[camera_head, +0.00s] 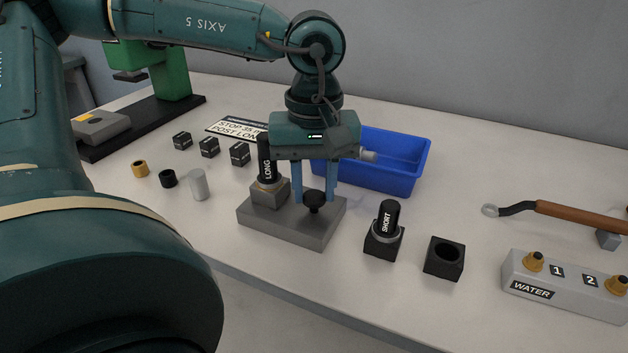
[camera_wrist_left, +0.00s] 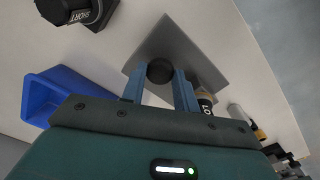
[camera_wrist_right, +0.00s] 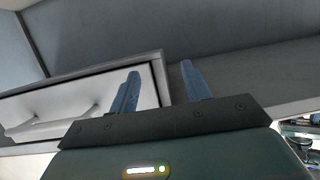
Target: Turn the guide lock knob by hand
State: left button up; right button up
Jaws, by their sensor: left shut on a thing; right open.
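The guide lock knob (camera_head: 314,198) is a small black knob on the right part of a grey base block (camera_head: 262,230). My left gripper (camera_head: 314,194) points down over it with blue fingers on both sides, shut on the knob. In the left wrist view the knob (camera_wrist_left: 160,71) is a round black shape between the fingertips (camera_wrist_left: 160,84). A black cylinder marked LONG (camera_head: 266,165) stands upright on the block, left of the gripper. My right gripper (camera_wrist_right: 159,88) is open and empty in the right wrist view, away from the worktop items.
A blue bin (camera_head: 395,178) stands behind the gripper. The SHORT cylinder (camera_head: 387,222) stands in a black holder to the right, beside an empty black holder (camera_head: 444,260). A WATER block (camera_head: 565,285) and a wooden-handled tool (camera_head: 580,214) lie further right.

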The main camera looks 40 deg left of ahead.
pick_arm(q)
jog(key=shift+m, duration=0.3)
jog(key=o, duration=0.8)
notch_tip(320, 180, up, 6)
jog(key=p, duration=0.4)
jog(key=shift+r+p, duration=0.1)
jog(key=shift+p, duration=0.25)
pick_arm(e)
notch_tip(320, 180, up, 5)
jog(key=shift+f, duration=0.2)
pick_arm(q)
notch_tip(320, 180, up, 13)
jog(key=p, duration=0.2)
pick_arm(e)
notch_tip(320, 180, down, 3)
jog(key=shift+d+r+m+g, duration=0.1)
jog(key=shift+m+g, duration=0.4)
jog(key=shift+m, duration=0.5)
